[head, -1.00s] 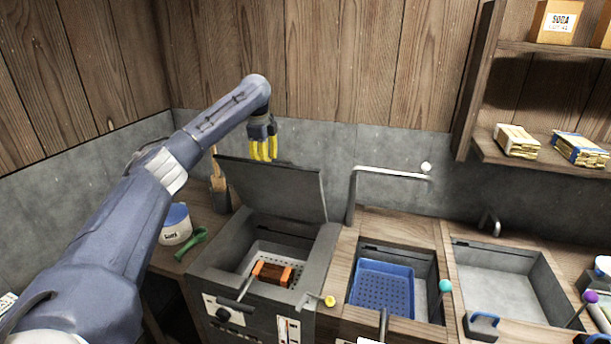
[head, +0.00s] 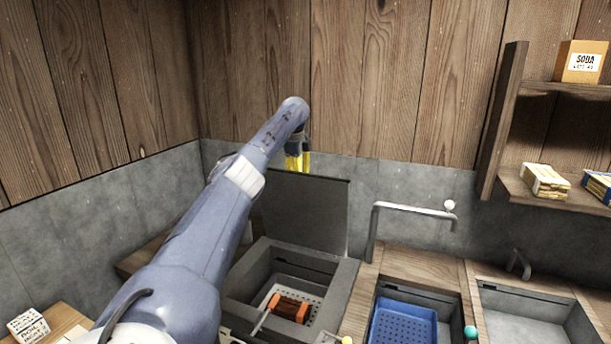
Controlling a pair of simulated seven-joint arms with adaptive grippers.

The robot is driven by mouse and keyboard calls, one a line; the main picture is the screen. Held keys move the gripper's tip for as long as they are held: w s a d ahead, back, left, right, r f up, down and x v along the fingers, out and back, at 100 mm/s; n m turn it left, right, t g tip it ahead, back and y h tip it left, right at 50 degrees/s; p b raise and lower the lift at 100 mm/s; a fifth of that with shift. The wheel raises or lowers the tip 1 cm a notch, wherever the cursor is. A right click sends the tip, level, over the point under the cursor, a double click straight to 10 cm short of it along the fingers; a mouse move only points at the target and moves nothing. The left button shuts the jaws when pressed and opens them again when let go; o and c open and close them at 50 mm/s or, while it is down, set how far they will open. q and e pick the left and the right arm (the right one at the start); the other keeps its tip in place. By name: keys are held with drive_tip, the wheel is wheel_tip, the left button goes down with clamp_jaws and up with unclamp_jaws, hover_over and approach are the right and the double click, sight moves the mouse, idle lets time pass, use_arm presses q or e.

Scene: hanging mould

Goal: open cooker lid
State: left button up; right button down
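The cooker (head: 345,300) is a grey box set in the counter. Its lid (head: 315,215) stands raised, near upright, at the back against the wall. Inside is a perforated basket (head: 318,308) with an orange-brown block (head: 290,306) at the end of a rod. My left gripper (head: 298,163), with yellow fingers pointing down, is at the lid's top edge, toward its left part. My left arm hides the cooker's left side. Whether the fingers touch the lid or are spread cannot be told. My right gripper is not in view.
A blue perforated tray (head: 403,325) sits in the basin right of the cooker, with a bent tap (head: 415,209) behind it. An empty sink (head: 525,318) lies further right. A shelf (head: 560,202) with boxes hangs at the upper right.

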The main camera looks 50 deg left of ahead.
use_arm(q)
drive_tip(key=o, duration=0.3)
drive_tip(key=shift+s+a+f, duration=0.1)
drive_tip(key=shift+a+f, duration=0.05)
drive_tip(key=shift+f, duration=0.55)
drive_tip(key=shift+o, duration=0.2)
drive_tip(key=shift+r, duration=0.15)
drive_tip(key=shift+r, duration=0.6)
drive_tip(key=v, duration=1.1)
drive_tip(key=shift+r, duration=0.3)
